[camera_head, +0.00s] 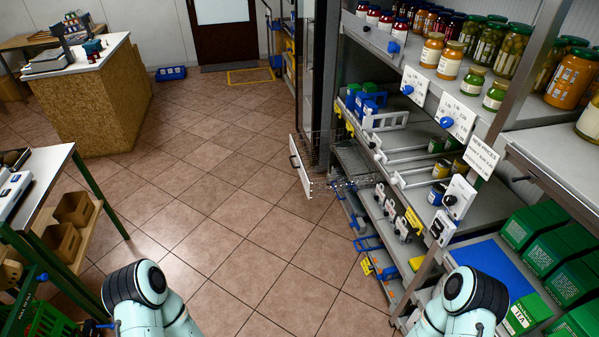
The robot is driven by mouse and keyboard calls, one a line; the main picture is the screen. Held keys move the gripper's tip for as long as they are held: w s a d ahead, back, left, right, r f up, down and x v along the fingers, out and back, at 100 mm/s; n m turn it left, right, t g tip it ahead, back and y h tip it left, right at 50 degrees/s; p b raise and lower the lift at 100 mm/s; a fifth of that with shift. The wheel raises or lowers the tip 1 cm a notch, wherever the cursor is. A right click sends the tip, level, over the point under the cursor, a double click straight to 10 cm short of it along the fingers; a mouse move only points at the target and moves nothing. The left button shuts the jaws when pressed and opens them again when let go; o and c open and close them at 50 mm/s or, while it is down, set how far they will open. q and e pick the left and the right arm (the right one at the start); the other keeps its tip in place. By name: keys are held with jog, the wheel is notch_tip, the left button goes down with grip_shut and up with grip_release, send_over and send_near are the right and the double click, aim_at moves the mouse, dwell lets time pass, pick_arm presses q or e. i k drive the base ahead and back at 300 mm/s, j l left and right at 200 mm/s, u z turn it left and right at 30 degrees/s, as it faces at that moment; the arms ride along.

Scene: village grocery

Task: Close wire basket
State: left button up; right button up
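The wire basket (318,148) is pulled out from the shelving unit into the aisle, right of the picture's middle. Its white front panel (300,165) faces left, with a small handle on it. The basket is open, and I cannot make out anything inside it. Upper parts of both my arms show at the bottom edge, one left and one right. Neither gripper can be seen. The arms appear well apart from the basket.
The shelving unit (425,100) with jars, cans and price tags runs along the right. A table (45,165) with wooden boxes stands at the left. A counter (90,100) is at the back left. The tiled floor (220,220) between them is clear.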

aim_at(306, 182)
jog(key=i+j, duration=0.2)
jog(key=i, duration=0.25)
jog(key=i+j, duration=0.15)
jog(key=i, duration=0.3)
jog(key=i+j+z, duration=0.1)
jog(key=i, duration=0.35)
jog(key=i+j, duration=0.35)
jog(key=i+l, duration=0.15)
jog(key=i, duration=0.35)
jog(key=i+l, duration=0.2)
jog(key=i, duration=0.35)
jog(key=z, duration=0.05)
